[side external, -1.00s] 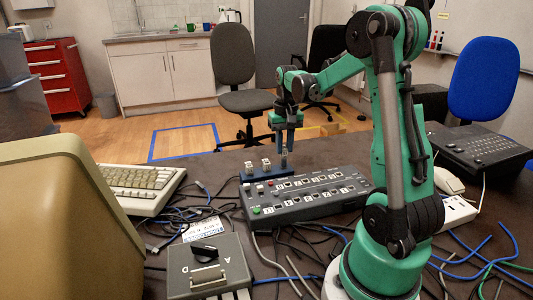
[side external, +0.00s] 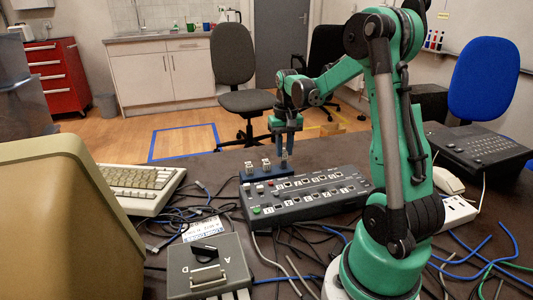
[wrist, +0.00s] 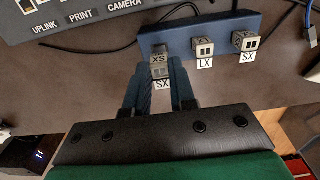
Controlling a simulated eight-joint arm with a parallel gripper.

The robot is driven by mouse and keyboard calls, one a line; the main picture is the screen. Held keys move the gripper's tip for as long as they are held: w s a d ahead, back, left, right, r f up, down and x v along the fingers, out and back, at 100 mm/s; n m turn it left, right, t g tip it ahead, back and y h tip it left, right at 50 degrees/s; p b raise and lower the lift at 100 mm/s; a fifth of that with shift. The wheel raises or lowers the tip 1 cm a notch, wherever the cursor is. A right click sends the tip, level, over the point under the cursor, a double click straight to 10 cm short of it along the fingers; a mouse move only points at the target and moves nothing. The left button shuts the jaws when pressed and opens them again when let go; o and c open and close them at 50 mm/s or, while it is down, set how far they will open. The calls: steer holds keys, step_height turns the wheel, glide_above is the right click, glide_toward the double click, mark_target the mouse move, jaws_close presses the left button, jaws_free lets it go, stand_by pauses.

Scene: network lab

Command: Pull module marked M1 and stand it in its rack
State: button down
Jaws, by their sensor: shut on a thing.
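My gripper (side external: 287,154) points down over the right end of the blue rack (side external: 256,176) in the side view. It is shut on a small grey module (wrist: 160,66) in the wrist view, where the module stands upright between the fingers at the left end of the blue rack (wrist: 180,40). A tag reading SX shows below the module; I cannot read M1 anywhere. Whether its foot is fully seated is hidden. Two other grey modules stand in the rack, by tags LX (wrist: 204,46) and SX (wrist: 245,41). The dark panel (side external: 300,205) has rows of ports.
The panel lies close in front of the rack. Loose cables (side external: 190,205) tangle across the table, left and front. A grey switch box (side external: 208,264), keyboard (side external: 138,182) and beige monitor (side external: 65,225) stand left. Bare table lies behind the rack.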

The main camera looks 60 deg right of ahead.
steer(key=shift+f, duration=1.15)
stand_by(0.5)
steer(key=c, duration=0.7)
jaws_free()
steer(key=shift+o, duration=0.2)
steer(key=shift+r, duration=2.75)
steer(key=shift+w+a+r, duration=0.15)
steer(key=shift+a, duration=0.15)
steer(key=a+r+n+t, duration=0.2)
steer(key=a+n+t, duration=0.5)
steer(key=a, duration=1.6)
steer(key=shift+s+a+r+n, duration=0.15)
steer(key=shift+s+r+n, duration=0.15)
steer(key=shift+n, duration=0.7)
